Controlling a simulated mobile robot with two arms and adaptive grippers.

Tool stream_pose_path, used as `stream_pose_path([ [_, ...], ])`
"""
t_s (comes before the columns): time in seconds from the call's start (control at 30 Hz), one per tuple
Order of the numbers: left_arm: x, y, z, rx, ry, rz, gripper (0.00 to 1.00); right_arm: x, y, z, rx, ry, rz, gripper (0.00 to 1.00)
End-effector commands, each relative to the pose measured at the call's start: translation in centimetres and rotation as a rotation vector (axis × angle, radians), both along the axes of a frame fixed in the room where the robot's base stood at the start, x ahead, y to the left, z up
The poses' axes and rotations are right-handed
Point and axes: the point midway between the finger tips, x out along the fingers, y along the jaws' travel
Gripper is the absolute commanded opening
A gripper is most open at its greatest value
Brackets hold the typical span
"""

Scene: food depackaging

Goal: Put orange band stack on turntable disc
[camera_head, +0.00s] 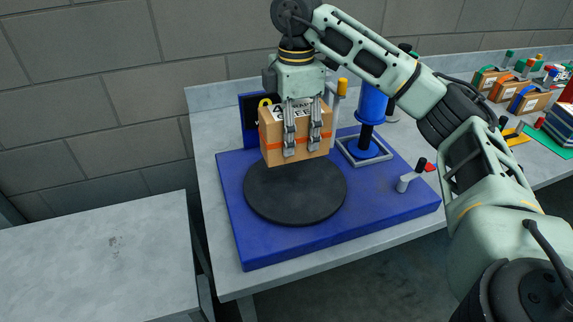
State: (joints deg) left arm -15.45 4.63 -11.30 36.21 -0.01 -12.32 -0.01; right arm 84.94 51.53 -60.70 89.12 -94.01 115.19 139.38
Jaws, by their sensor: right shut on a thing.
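The orange band stack (272,141) is a brown box with an orange band around it and a white label on top. My right gripper (302,150) reaches down from above and is shut on it, its fingers lying over the front face. The black round turntable disc (295,197) lies on a blue base (380,212). The stack is over the rear part of the disc; I cannot tell whether its bottom touches the disc. The stack hides the disc's back edge. My left gripper is not in view.
A blue post (371,105) on a grey square frame and a yellow-topped handle (341,88) stand behind the disc. A small red-and-black lever (411,177) is at right. Several banded boxes (530,101) sit at far right. A bare grey table (95,255) is at left.

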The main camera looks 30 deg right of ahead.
Motion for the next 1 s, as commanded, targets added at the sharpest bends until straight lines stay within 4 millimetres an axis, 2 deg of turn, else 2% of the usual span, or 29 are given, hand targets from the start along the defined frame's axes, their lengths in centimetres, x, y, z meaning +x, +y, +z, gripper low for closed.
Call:
stream_pose_path([
  [0.03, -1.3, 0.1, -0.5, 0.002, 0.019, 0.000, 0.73, -0.1, 0.1, -1.2, 0.002, 0.005, 0.002, 0.05],
  [0.2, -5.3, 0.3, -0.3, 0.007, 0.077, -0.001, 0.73, -0.1, 0.0, -3.8, 0.000, 0.002, 0.000, 0.05],
  [0.3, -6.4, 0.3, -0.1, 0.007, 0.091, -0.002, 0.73, 0.0, 0.0, -4.5, 0.000, 0.001, 0.000, 0.05],
  [0.43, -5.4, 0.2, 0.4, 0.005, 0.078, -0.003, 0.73, -0.1, 0.0, -6.1, 0.000, 0.003, 0.001, 0.05],
  [0.6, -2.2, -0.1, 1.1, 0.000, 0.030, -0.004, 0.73, -0.1, 0.0, -8.1, 0.000, 0.000, 0.001, 0.05],
  [0.67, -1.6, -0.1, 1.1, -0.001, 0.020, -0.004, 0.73, -0.1, 0.0, -8.4, 0.001, -0.001, 0.001, 0.05],
  [0.77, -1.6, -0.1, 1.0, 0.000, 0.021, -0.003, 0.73, 0.0, 0.0, -8.5, 0.001, -0.002, 0.001, 0.05],
  [0.97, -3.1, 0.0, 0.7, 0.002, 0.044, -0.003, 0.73, 0.0, 0.0, -8.7, 0.001, -0.001, 0.001, 0.05],
  [1.0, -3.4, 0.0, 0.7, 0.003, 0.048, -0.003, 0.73, -0.1, 0.0, -8.8, 0.000, 0.000, 0.001, 0.52],
])
